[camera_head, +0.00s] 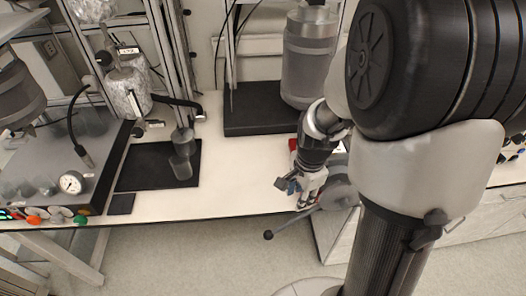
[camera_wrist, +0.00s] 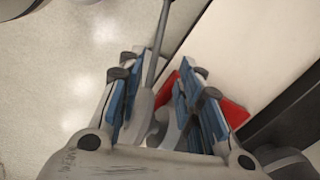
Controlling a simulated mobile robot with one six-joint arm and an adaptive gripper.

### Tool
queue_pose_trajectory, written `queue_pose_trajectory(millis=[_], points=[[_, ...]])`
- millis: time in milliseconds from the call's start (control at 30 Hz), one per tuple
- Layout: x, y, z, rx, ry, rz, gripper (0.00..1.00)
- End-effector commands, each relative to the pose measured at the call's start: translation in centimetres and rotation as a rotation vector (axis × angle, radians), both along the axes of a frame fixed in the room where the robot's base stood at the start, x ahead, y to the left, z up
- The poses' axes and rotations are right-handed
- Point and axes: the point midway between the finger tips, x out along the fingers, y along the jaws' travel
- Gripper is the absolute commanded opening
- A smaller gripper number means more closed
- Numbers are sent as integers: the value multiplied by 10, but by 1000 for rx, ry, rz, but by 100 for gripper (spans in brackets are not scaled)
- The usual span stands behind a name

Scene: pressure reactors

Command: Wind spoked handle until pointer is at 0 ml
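The spoked handle (camera_head: 338,196) is grey and sits at the front edge of the bench. One thin spoke with a dark ball end (camera_head: 268,235) reaches out to the lower left. My gripper (camera_head: 290,187) is just beside the handle, left of its hub, pointing down. In the wrist view, my gripper (camera_wrist: 158,88) has its blue-padded fingers apart. A grey spoke (camera_wrist: 156,45) runs up between them, with rounded grey handle parts (camera_wrist: 172,122) lower down. I see no clamping on the spoke; contact cannot be told. The pointer and ml scale cannot be made out.
A red part (camera_wrist: 230,112) lies right beside the fingers in the wrist view. A glass vessel (camera_head: 308,60) stands behind on a black base (camera_head: 258,122). A reactor panel with a gauge (camera_head: 71,183) is at left.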

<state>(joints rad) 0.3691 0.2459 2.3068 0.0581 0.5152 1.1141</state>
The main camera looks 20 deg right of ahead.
Motion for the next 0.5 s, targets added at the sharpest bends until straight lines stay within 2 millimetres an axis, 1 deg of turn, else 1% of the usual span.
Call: queue_pose_trajectory(millis=[167,233,500], points=[[1,-2,-20,5,7,-26,33],[1,-2,-32,5,8,-24,33],[5,-1,-92,4,9,-22,33]])
